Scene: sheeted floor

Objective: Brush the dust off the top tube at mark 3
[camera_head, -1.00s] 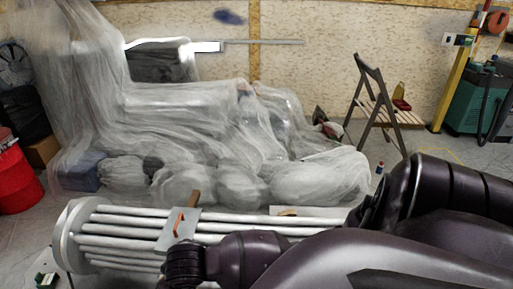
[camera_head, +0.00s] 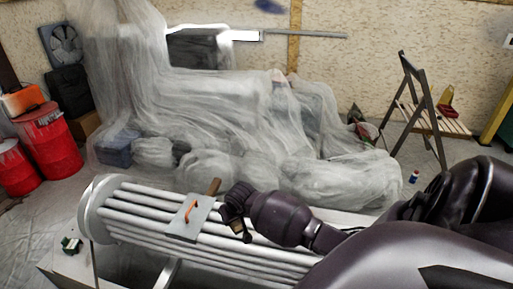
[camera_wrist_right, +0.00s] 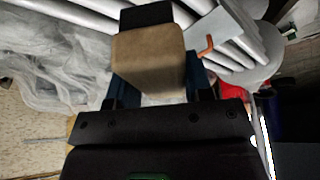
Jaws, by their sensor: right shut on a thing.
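The bundle of pale tubes lies across the front in the head view, its top tube (camera_head: 150,191) along the far upper side. I cannot read any mark number, and dust is not clear to see. A grey plate with an orange handle (camera_head: 190,211) sits on the tubes. My right gripper (camera_head: 238,208) is just right of this plate, over the tubes. In the wrist view my right gripper (camera_wrist_right: 157,86) is shut on a tan block with a dark end, apparently the brush (camera_wrist_right: 148,60). The dark end points toward the tubes; contact cannot be told. My left gripper is not in view.
Sheeted bulky shapes (camera_head: 220,125) fill the space behind the tubes. Red drums (camera_head: 52,145) stand left, a folding chair (camera_head: 425,105) right. A small green-and-black item (camera_head: 71,245) lies on a pale surface front left.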

